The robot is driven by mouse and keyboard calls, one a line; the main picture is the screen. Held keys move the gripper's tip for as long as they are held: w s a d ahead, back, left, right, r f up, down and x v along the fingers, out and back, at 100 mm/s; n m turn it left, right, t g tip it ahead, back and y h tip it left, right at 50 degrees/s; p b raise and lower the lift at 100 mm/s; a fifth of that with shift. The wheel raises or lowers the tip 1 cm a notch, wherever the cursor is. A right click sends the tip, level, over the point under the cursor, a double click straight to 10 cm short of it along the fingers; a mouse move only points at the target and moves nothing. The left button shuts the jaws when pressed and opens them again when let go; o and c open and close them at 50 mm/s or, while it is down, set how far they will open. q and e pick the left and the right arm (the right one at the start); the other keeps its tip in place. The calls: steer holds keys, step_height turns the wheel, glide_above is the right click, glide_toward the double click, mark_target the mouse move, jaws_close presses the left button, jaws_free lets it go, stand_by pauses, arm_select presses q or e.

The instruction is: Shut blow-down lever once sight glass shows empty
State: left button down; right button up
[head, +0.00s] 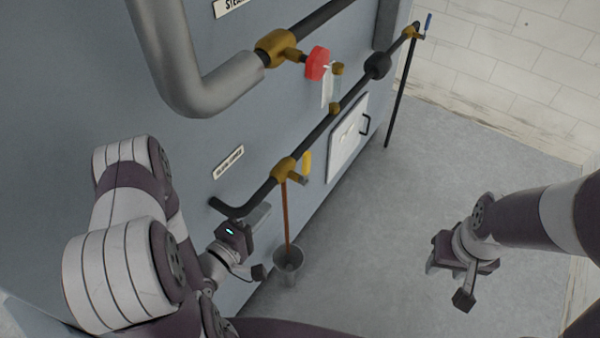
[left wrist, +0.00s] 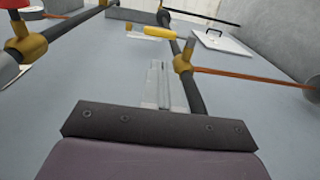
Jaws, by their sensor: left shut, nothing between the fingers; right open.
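The yellow lever (head: 307,163) stands out from a brass valve (head: 284,171) on the black pipe. A thin copper-coloured line (head: 287,215) runs from the valve into a grey bucket (head: 288,268); I cannot tell tube from stream. A small sight glass (head: 335,91) sits between brass fittings; its level is too small to read. My left gripper (head: 262,212) is shut and empty, below the valve, apart from the lever. My right gripper (head: 448,283) is open over bare floor.
A white hatch (head: 348,138) with a black handle is on the grey wall panel. A blue lever (head: 428,23) is at the far pipe end. The floor at right is clear.

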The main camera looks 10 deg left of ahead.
mark_target(305, 166)
arm_select(q)
steer(key=shift+a, duration=0.1)
arm_select(e)
steer(key=shift+a, duration=0.1)
arm_select(q)
steer(key=p+x, duration=0.1)
steer(key=x, duration=1.3)
arm_select(e)
steer(key=shift+r, duration=0.65)
arm_select(q)
steer(key=shift+w+r+p, duration=0.1)
steer(key=shift+w+p, duration=0.1)
steer(key=shift+p, duration=0.15)
arm_select(e)
steer(key=shift+r, duration=0.15)
